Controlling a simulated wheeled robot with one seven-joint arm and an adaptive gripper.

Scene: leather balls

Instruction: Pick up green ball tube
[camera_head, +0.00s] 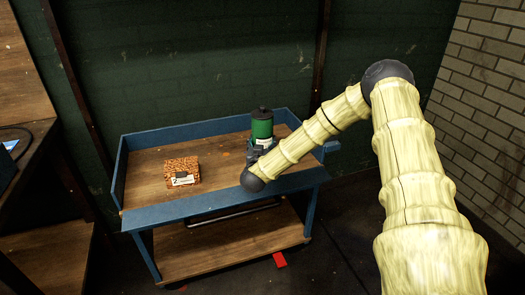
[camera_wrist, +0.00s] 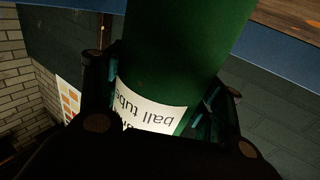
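The green ball tube (camera_head: 262,128) stands upright with a dark lid at the back right of the blue cart's top. My gripper (camera_head: 259,152) is at its lower part in the head view, and hides the tube's base. In the wrist view the tube (camera_wrist: 172,45) fills the middle, with a white "ball tube" label (camera_wrist: 150,112) upside down. The fingers of my gripper (camera_wrist: 155,105) lie close against both its sides, and look shut on it. I cannot tell whether its base touches the cart top.
The blue cart (camera_head: 215,202) has a raised rim and a wooden top. An orange-brown patterned box (camera_head: 182,170) with a "2" label sits on its left half. A dark green wall (camera_head: 200,60) is behind, and a wooden shelf unit (camera_head: 20,85) stands at left.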

